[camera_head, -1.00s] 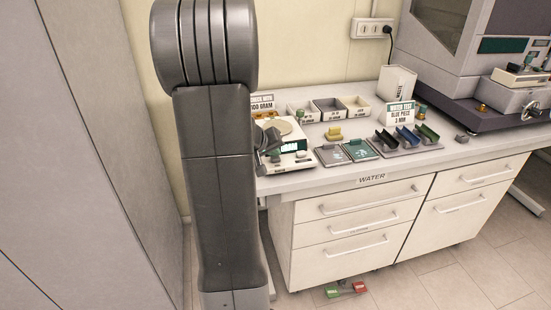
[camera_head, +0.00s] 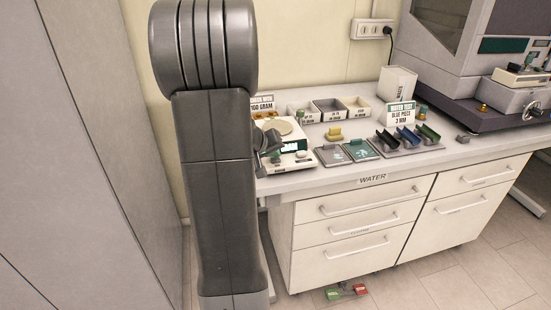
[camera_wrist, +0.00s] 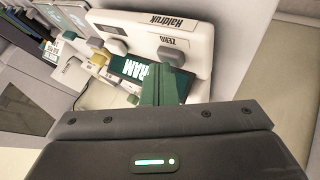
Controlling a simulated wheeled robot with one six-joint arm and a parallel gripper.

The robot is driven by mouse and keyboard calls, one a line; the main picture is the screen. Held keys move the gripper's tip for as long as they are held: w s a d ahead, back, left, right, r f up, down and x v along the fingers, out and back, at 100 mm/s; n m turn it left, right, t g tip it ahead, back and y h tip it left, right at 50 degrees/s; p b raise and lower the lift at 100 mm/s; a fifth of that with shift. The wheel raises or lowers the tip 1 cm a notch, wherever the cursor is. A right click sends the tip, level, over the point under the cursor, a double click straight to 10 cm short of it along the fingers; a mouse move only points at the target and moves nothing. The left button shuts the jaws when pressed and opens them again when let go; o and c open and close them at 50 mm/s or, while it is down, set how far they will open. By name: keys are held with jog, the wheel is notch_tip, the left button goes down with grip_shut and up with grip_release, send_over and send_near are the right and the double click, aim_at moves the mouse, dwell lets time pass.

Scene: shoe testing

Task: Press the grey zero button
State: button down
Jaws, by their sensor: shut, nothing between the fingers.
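The white scale (camera_head: 297,160) stands at the left end of the counter, and its front fills the top of the wrist view (camera_wrist: 140,30). The grey zero button (camera_wrist: 172,56) sits beside the ZERO label (camera_wrist: 175,42). Another grey button (camera_wrist: 116,46) is further left on the same panel. My gripper (camera_wrist: 165,68) is shut and empty. Its green fingertips are right at the zero button in the wrist view; I cannot tell whether they touch it. In the head view my gripper (camera_head: 272,156) is small and partly hidden by my arm, at the scale's left front. The fingers partly cover the green GRAM display (camera_wrist: 137,68).
Grey and green pads (camera_head: 333,155) lie right of the scale, with a tray of coloured holders (camera_head: 410,147) beyond. Small bins (camera_head: 330,108) and a WATER TEST sign (camera_head: 400,114) stand behind. A tall grey cabinet (camera_head: 95,150) is at the left.

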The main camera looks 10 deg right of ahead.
aim_at(274, 161)
jog(key=shift+r, duration=0.1)
jog(key=shift+r+p, duration=0.55)
jog(key=shift+r, duration=0.3)
jog(key=shift+r+p, duration=1.6)
jog(key=shift+r, duration=0.9)
jog(key=shift+f, duration=0.1)
notch_tip(274, 161, down, 2)
jog(key=shift+f+b, duration=0.25)
jog(key=shift+b, duration=0.7)
jog(key=shift+r+p, duration=0.35)
jog(key=shift+p, duration=1.6)
jog(key=shift+p, duration=0.4)
